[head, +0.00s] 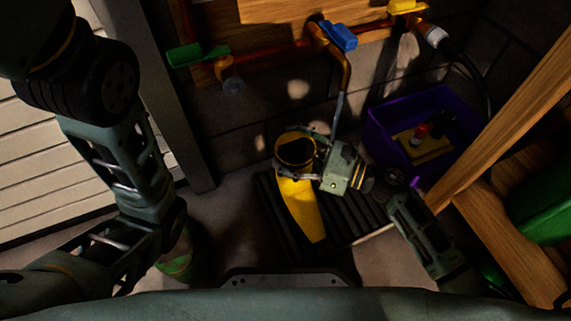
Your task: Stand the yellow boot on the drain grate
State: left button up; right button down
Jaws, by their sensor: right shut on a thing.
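The yellow boot (299,205) appears upright over the drain grate, its dark opening facing up and its toe pointing toward me. The drain grate (350,215) is a dark slatted panel on the floor by the wall, partly covered by the boot and my right arm. I cannot tell if the sole touches the slats. My right gripper (308,157) comes in from the right and is shut on the boot's upper shaft. My left arm is folded at the left, and its gripper does not show.
A purple crate (388,140) with small items stands right of the grate. A blue-handled tap (338,36) and copper pipes (275,55) hang on the wall above. Wooden beams (512,130) stand at the right. A grey post (160,90) is at the left.

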jog(key=shift+w+a, duration=0.1)
notch_tip(320, 180, down, 4)
jog(key=b, duration=0.3)
jog(key=shift+c, duration=1.8)
grip_release()
jog(key=shift+f, duration=0.1)
